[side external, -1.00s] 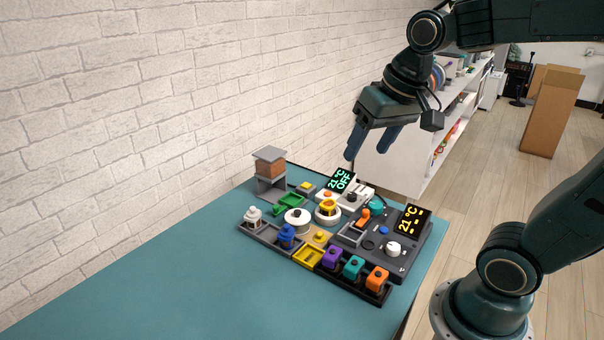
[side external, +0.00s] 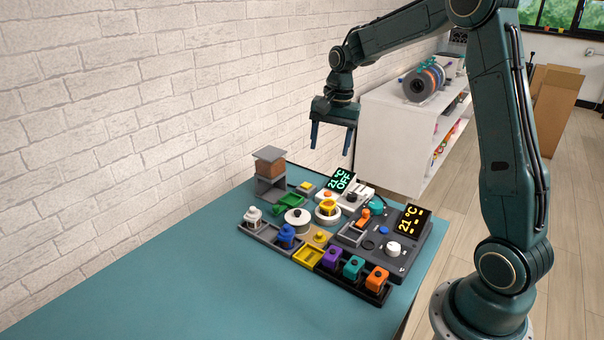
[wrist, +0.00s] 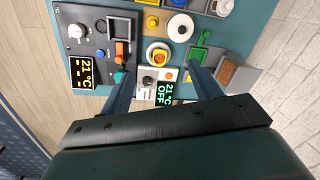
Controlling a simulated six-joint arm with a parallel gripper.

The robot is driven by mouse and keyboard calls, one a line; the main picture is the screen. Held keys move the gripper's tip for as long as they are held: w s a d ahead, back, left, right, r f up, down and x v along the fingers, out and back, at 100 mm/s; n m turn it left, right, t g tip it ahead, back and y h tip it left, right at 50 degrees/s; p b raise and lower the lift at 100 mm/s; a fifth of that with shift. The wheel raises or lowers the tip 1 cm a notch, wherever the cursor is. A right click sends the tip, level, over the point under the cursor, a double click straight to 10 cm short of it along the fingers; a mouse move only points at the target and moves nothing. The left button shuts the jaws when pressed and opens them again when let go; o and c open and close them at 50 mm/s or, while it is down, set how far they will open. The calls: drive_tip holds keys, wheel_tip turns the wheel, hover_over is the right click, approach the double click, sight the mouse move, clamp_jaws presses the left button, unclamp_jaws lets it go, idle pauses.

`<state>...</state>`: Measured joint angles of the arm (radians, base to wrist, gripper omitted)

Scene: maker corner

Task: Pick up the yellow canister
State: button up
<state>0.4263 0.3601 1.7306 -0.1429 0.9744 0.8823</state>
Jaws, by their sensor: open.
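The yellow canister (side external: 327,207) stands on a round white base near the middle of the device cluster. In the wrist view the yellow canister (wrist: 158,56) shows from above, on its round base, between and beyond my fingertips. My gripper (side external: 331,150) is open and empty, pointing down in the air above the far side of the cluster. In the wrist view my gripper (wrist: 161,72) has its fingers spread wide, with nothing between them. A yellow-rimmed slot (side external: 307,256) in the front row looks empty.
Purple (side external: 331,257), teal (side external: 354,267) and orange (side external: 377,279) canisters fill the front row. A blue canister (side external: 286,234) and a white spool (side external: 298,220) stand left. A display (side external: 342,180) rises behind the yellow canister. The teal table (side external: 150,290) is clear at front left.

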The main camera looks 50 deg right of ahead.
drive_tip(key=w+d+f+m+g+y, duration=0.1)
drive_tip(key=w+d+f+m, duration=0.25)
drive_tip(key=d+f, duration=0.6)
hover_over(328, 203)
drive_tip(key=s, duration=0.1)
drive_tip(key=shift+m, duration=0.45)
drive_tip(key=shift+s+a+f, duration=0.1)
drive_tip(key=shift+a+f, duration=0.05)
drive_tip(key=shift+f, duration=1.45)
drive_tip(key=shift+s+a+f, duration=0.1)
drive_tip(key=shift+f, duration=1.5)
drive_tip(key=shift+a+f, duration=0.15)
drive_tip(key=shift+f, duration=1.45)
drive_tip(key=shift+w+a+f, duration=0.1)
drive_tip(key=shift+a+f, duration=0.1)
drive_tip(key=shift+f, duration=1.1)
drive_tip(key=shift+w+a+f, duration=0.1)
drive_tip(key=shift+a+f, duration=0.05)
drive_tip(key=shift+f, duration=1.15)
drive_tip(key=c, duration=1.1)
